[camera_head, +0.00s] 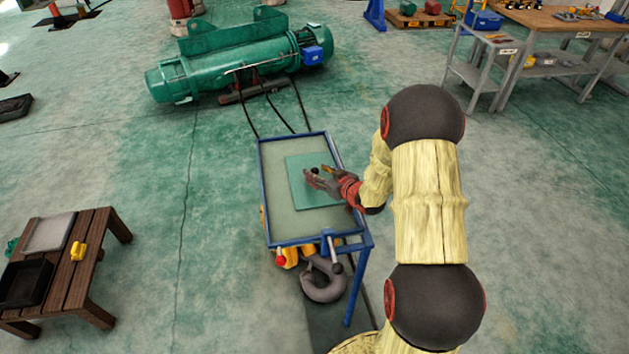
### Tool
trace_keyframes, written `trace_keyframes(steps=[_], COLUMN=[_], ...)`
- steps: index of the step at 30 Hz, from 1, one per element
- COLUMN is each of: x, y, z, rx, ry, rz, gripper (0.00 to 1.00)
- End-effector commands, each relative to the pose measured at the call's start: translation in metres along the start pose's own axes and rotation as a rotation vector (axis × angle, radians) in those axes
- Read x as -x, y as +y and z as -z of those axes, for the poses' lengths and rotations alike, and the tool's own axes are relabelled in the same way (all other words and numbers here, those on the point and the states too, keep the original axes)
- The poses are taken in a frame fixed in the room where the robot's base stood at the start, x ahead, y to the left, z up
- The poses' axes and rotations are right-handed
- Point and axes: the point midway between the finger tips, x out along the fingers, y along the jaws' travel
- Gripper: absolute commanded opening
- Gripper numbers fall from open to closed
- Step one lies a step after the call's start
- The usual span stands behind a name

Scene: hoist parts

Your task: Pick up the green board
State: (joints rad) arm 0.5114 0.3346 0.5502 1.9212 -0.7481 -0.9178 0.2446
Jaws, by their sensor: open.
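The green board (299,198) is a flat teal-green sheet lying on the top of a blue-framed table (273,222). It sits toward the right side of the tabletop. My gripper (314,174) is open over the board's middle and right part, with its dark fingers pointing left. The fingers and red wrist hide part of the board and its right edge. I cannot tell whether the fingers touch the board.
A low wooden table (88,262) stands at left with trays and a yellow item (78,250). A grey hook (322,287) hangs at the table's front. Workbenches (573,22) stand at the back right.

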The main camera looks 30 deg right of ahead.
Motion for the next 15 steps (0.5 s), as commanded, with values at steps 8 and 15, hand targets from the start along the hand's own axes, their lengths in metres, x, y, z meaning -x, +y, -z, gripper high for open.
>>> trace_keyframes(steps=[8,15], x=[0.0004,0.0005], y=[0.0001,0.0000], z=[0.0006,0.0004], rx=[0.000,0.000], ry=[0.000,-0.001], rz=[0.000,0.000], gripper=[0.38,0.24])
